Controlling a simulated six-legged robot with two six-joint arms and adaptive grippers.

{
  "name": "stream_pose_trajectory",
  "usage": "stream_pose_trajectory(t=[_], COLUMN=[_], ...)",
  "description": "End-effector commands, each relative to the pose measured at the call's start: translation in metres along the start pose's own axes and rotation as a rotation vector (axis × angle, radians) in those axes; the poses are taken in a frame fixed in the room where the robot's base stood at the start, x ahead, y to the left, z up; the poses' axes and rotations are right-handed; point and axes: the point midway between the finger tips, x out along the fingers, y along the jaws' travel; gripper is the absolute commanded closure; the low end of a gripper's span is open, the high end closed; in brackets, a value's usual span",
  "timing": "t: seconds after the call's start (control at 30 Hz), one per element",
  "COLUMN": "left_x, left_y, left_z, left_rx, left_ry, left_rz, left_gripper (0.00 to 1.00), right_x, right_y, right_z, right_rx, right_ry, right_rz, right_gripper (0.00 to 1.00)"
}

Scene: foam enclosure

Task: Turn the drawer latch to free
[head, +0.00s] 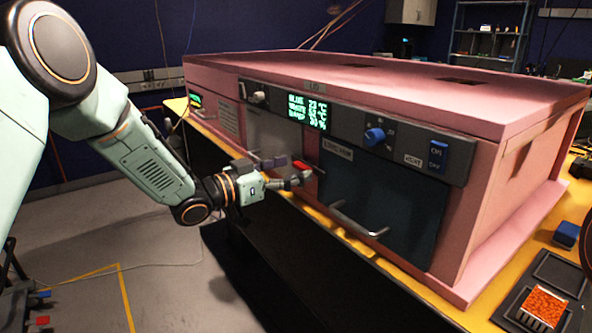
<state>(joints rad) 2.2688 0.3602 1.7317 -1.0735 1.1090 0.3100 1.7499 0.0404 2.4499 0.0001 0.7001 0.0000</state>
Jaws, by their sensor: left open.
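The pink foam enclosure (480,200) stands on a yellow-edged bench, with a dark drawer front (400,190) low on its near face. A metal bar handle (358,222) runs across the drawer front. A small red piece (303,166), which looks like the latch, sits at the drawer's upper left. Its exact turn is too small to tell. My left gripper (298,182) is open, with its fingers just below and beside the red piece. I cannot tell whether they touch it. My right gripper is not in view.
A control strip above the drawer carries a green display (307,111), a blue knob (375,137) and a blue switch (437,156). A dark tray with an orange-red patch (542,305) and a blue block (566,234) lie on the bench at right. Open floor lies at left.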

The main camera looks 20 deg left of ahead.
Motion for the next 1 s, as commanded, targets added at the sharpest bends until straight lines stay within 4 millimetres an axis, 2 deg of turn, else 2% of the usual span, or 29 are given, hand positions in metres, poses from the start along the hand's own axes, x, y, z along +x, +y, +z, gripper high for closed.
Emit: stream_pose_trajectory(t=[0.2, 0.47, 1.0], left_x=[0.016, 0.017, 0.017], left_y=[0.0, -0.001, 0.0], left_z=[0.001, 0.0, 0.0], left_rx=[0.0, -0.001, 0.0], left_ry=[-0.001, 0.0, 0.0], left_rz=[0.003, 0.002, 0.004], left_gripper=[0.25, 0.25, 0.69], right_x=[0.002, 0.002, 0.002], right_y=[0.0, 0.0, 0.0], right_z=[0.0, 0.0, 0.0], right_rx=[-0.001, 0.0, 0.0], right_ry=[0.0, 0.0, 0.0], right_rz=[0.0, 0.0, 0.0], right_gripper=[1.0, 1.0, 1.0])
